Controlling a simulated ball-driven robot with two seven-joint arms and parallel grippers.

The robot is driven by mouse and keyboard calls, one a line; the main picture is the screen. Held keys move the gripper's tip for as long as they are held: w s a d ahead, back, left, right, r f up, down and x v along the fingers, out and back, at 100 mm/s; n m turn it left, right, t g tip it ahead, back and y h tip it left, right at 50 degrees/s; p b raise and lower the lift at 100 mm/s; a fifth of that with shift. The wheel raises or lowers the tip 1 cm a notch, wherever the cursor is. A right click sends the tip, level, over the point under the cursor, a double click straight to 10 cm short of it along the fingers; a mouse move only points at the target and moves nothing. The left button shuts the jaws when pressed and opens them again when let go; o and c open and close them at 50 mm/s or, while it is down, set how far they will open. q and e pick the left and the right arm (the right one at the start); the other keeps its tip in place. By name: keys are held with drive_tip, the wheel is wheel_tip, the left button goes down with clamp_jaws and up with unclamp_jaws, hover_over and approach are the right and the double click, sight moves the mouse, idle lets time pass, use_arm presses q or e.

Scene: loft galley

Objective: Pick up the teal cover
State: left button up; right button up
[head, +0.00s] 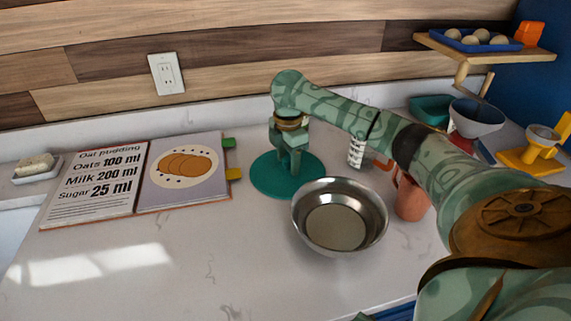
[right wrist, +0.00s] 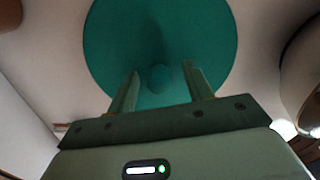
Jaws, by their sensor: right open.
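The teal cover (head: 262,182) is a round disc lying flat on the pale counter, behind and left of the steel bowl. My right gripper (head: 289,168) points down over its middle. In the right wrist view the cover (right wrist: 160,30) fills the upper middle, with a small round knob (right wrist: 157,78) at its centre. The two fingers of the right gripper (right wrist: 160,85) are open, one on each side of the knob in that picture. I cannot tell whether the fingertips touch the cover. My left gripper is not in view.
A steel bowl (head: 375,215) stands just in front of the cover, with an orange mug (head: 411,200) to its right. An open recipe book (head: 180,190) lies to the left. A wooden shelf (head: 530,56) holds a blue tray at the back right. The front left counter is clear.

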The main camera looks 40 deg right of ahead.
drive_tip(key=shift+f, duration=0.2)
drive_tip(key=shift+c, duration=0.3)
drive_tip(key=c, duration=1)
drive_tip(key=shift+c, duration=0.2)
